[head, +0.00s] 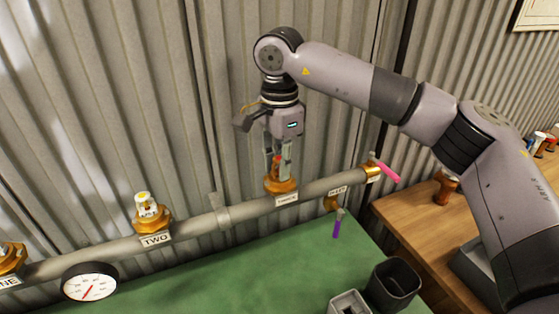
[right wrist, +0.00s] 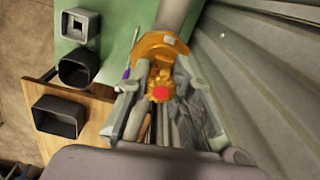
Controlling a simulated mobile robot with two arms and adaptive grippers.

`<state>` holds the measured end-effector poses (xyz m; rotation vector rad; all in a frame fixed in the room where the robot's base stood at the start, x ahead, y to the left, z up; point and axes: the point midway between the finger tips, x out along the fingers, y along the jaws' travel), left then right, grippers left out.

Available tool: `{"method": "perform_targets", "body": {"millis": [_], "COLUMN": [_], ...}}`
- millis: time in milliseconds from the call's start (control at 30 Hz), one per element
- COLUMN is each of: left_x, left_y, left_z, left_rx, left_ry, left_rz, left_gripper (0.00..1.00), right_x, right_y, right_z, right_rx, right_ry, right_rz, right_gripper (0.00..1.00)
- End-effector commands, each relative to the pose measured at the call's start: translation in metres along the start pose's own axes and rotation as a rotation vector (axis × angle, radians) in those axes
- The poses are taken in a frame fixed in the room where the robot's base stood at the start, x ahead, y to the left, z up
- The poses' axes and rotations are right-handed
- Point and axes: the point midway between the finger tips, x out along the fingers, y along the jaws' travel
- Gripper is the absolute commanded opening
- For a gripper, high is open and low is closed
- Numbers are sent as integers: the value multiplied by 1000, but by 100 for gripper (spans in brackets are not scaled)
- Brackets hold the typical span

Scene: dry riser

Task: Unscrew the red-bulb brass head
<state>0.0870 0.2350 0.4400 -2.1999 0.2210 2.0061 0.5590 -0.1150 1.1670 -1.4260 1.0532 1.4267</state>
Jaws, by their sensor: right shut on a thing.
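The red-bulb brass head (head: 276,159) stands upright on the third brass outlet of the grey pipe (head: 330,183), above a label that I cannot read clearly. My right gripper (head: 278,168) points down over it and is shut on it, one finger on each side. The fingers hide much of the head in the head view. In the right wrist view the red bulb (right wrist: 160,93) and brass body (right wrist: 161,74) show between the fingers of the right gripper (right wrist: 160,80), above the round brass base (right wrist: 157,45). My left gripper is not in view.
A white-topped brass head (head: 148,206) stands at label TWO, and a gauge (head: 90,282) hangs at lower left. Pink (head: 384,171) and purple (head: 338,224) levers are near the pipe's right end. A black bin (head: 393,284) and grey holder (head: 348,304) stand on the green surface. Corrugated wall is close behind.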

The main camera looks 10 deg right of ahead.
Motion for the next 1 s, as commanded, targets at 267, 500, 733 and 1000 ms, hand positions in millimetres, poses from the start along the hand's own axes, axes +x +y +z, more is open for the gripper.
{"method": "perform_targets", "body": {"millis": [267,500,733,1000], "left_x": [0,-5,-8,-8], "left_y": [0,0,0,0], "left_z": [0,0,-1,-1], "left_rx": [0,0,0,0], "left_ry": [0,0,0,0], "left_rz": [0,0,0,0], "left_gripper": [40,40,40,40], "right_x": [-1,-3,-2,-2], "right_y": [-1,-1,-1,-1], "right_z": [-1,-1,-1,-1], "right_rx": [-23,-228,-496,-523], "right_ry": [1,0,1,1], "right_rz": [-4,-3,-3,-3], "right_gripper": [0,0,0,0]}}
